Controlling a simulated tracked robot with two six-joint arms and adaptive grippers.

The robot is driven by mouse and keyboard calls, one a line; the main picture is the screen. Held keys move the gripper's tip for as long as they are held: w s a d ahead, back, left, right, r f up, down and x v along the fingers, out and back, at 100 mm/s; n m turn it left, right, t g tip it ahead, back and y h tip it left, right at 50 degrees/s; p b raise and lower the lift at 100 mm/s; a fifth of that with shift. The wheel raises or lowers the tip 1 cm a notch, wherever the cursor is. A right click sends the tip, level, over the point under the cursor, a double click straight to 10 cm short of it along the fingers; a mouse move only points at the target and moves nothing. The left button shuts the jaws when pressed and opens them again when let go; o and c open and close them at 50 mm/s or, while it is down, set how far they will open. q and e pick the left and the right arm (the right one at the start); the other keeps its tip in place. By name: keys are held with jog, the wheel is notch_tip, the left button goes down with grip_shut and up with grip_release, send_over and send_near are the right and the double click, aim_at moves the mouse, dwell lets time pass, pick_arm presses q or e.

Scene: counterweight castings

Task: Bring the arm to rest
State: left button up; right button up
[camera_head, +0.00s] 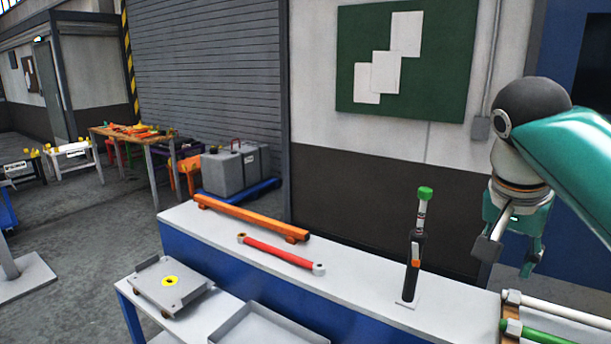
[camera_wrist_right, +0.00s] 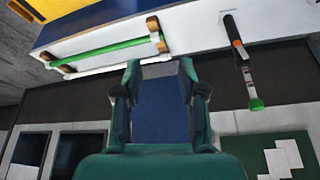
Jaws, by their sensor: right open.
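My right arm, teal with a dark round joint, comes in from the right edge of the head view. Its gripper (camera_head: 508,258) hangs over the right end of the bench, fingers pointing down and apart, with nothing between them. In the right wrist view the gripper (camera_wrist_right: 160,70) shows as two teal fingers with an empty gap, the wall and a blue panel behind. It is apart from the upright black tool with the green top (camera_head: 413,250), which stands to its left on the bench. My left gripper does not show.
The grey-topped bench (camera_head: 350,290) carries an orange beam (camera_head: 250,218), a red bar (camera_head: 280,254) and, at right, a green rod (camera_head: 540,332) on supports. A low cart with a plate (camera_head: 172,285) and an empty tray (camera_head: 265,330) stand in front. A green board (camera_head: 440,60) hangs behind.

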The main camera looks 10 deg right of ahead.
jog(key=w+a+f+n+y, duration=0.1)
jog(key=w+a+f+n, duration=0.15)
jog(key=w+f, duration=0.4)
jog(key=w+a+f+n, duration=0.2)
jog(key=w+a+f, duration=0.15)
jog(key=f, duration=0.55)
jog(key=a+f+n+y, duration=0.15)
jog(key=a+f, duration=0.25)
jog(key=f, duration=0.5)
jog(key=a+f+n+y, duration=0.1)
jog(key=a+f+n, duration=0.15)
jog(key=f, duration=0.65)
jog(key=s+a+f+g+y, duration=0.1)
jog(key=s+a+f, duration=0.1)
jog(key=f, duration=0.3)
jog(key=s+a+f+g+y, duration=0.1)
jog(key=s+a+f, duration=0.15)
jog(key=f, duration=0.35)
jog(key=s+a+f+y, duration=0.1)
jog(key=s+a+f, duration=0.1)
jog(key=s+f, duration=0.5)
jog(key=s+a+f+y, duration=0.1)
jog(key=s+a+f, duration=0.2)
jog(key=s+f, duration=0.4)
jog(key=s, duration=0.4)
jog(key=shift+f, duration=0.15)
jog(key=shift+s+n, duration=0.1)
jog(key=shift+n, duration=0.15)
